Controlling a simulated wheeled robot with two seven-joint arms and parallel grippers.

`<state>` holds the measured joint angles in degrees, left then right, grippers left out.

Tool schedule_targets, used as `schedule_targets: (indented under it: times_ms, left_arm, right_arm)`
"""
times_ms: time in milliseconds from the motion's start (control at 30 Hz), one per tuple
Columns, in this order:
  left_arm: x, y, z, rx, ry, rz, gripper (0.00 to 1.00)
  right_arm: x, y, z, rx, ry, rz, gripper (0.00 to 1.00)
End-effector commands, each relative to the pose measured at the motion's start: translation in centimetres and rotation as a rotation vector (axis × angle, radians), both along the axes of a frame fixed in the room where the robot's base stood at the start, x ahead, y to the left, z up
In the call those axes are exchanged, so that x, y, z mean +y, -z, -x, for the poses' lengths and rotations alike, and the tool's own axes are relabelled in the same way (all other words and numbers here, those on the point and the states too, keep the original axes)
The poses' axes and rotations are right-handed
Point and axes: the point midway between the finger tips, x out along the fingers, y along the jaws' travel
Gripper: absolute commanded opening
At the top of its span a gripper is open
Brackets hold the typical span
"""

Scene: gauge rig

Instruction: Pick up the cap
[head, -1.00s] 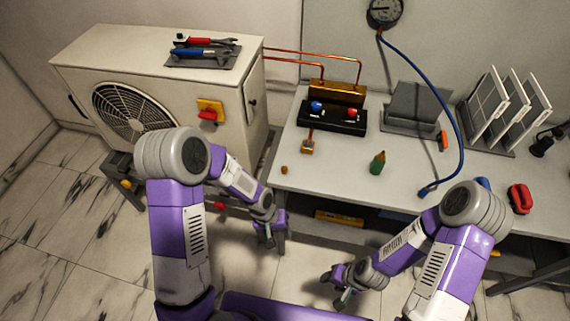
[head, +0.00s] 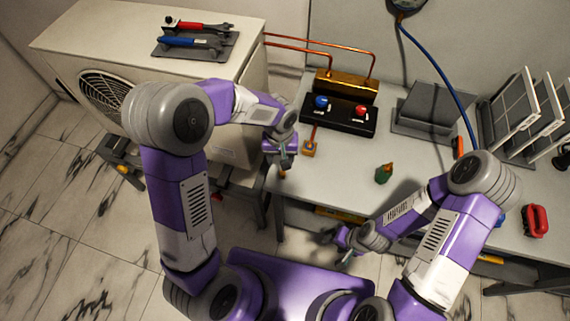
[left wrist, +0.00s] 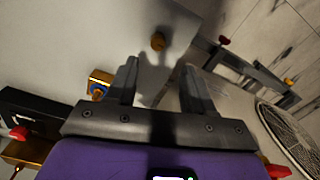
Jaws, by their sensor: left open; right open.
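The cap, a small round brass piece (left wrist: 158,41), sits on the table near its front edge in the left wrist view. In the head view only a bit of the cap (head: 282,174) shows, mostly hidden by my left gripper. My left gripper (head: 284,165) is open and empty above the cap. In the left wrist view the cap lies ahead of the gap between the fingertips (left wrist: 160,66), apart from them. My right gripper (head: 337,247) is open and empty, low at the table's front edge.
A brass fitting (head: 309,149) stands just behind the left gripper, below a black valve block (head: 338,117). A green bottle (head: 384,174) stands to the right. The outdoor unit (head: 110,50) with a tool tray is at the left. Table between fitting and bottle is clear.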

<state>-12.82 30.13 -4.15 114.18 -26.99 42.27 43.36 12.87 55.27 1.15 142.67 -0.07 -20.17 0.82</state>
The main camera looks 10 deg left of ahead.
Motion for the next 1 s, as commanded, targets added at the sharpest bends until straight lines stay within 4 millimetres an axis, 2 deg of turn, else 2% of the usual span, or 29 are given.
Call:
schedule_targets:
  times_ms: [400,533,733,1000]
  left_arm:
    - [-0.7,5.8,0.3,0.003,0.0,0.0,0.52]
    - [-0.7,6.5,0.3,0.002,0.0,0.0,0.52]
    - [-0.7,6.4,0.3,0.001,0.0,0.001,0.52]
    - [-0.7,6.4,0.3,0.001,0.0,0.001,0.12]
  right_arm:
    - [0.0,1.3,0.0,0.001,0.0,0.0,0.5]
    - [0.0,1.4,0.0,0.0,0.0,0.0,0.5]
    - [0.0,1.3,0.0,0.0,0.0,0.0,0.5]
    - [0.0,1.3,0.0,0.0,0.0,0.0,0.5]
